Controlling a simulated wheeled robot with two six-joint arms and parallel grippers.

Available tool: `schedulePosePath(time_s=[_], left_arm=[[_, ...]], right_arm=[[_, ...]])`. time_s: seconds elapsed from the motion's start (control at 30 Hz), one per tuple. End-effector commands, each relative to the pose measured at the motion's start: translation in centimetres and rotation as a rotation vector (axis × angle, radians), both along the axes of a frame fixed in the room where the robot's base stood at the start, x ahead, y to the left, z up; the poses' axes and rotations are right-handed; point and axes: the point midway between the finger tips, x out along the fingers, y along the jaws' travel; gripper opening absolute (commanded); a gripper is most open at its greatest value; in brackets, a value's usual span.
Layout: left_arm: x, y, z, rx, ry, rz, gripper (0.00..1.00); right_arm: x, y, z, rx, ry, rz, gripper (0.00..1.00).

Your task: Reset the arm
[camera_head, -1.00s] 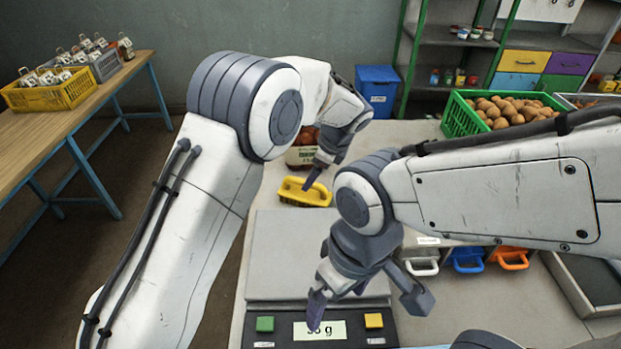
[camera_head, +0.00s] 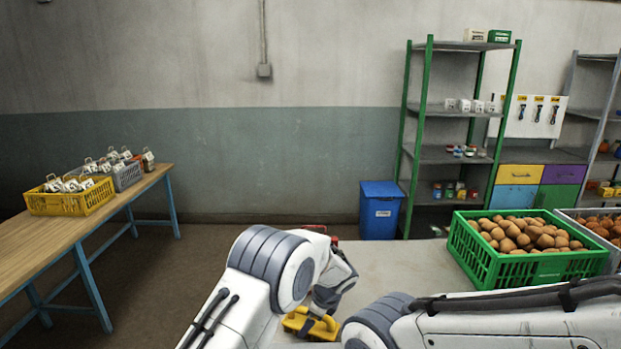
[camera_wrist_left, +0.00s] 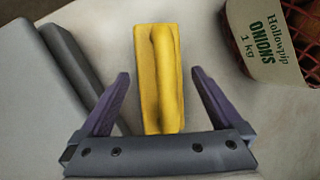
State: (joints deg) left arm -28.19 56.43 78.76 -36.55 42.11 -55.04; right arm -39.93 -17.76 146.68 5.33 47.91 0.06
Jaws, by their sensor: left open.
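My left arm reaches out over the light table in the head view, its left gripper (camera_head: 318,308) beside a yellow block with a raised handle (camera_head: 322,328). In the left wrist view the left gripper (camera_wrist_left: 160,74) is open, its purple fingers spread wide. The yellow block (camera_wrist_left: 148,60) shows ahead of and between the fingers, with no visible contact. My right arm crosses the lower right of the head view; its gripper is out of frame.
A net sack labelled onions (camera_wrist_left: 262,40) lies right of the yellow block. A green crate of potatoes (camera_head: 530,262) stands on the table at right. A blue bin (camera_head: 380,212) is behind. A wooden side table (camera_head: 130,205) with a yellow crate (camera_head: 70,203) stands at left.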

Motion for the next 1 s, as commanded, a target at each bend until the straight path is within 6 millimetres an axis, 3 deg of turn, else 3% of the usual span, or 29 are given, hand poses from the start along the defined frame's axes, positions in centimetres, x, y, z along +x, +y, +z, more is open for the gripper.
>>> schedulePosePath(time_s=[0.13,0.5,1.0], left_arm=[[0.7,0.7,-2.3,0.001,0.003,-0.001,1.00],[0.7,0.6,1.4,-0.001,-0.002,-0.001,1.00],[0.7,0.6,1.3,0.001,0.001,-0.001,1.00]], right_arm=[[0.0,0.0,0.7,0.000,0.000,-0.001,1.00],[0.0,0.0,-0.7,0.000,0.000,0.000,1.00],[0.0,0.0,-0.4,0.000,0.000,0.000,1.00]])
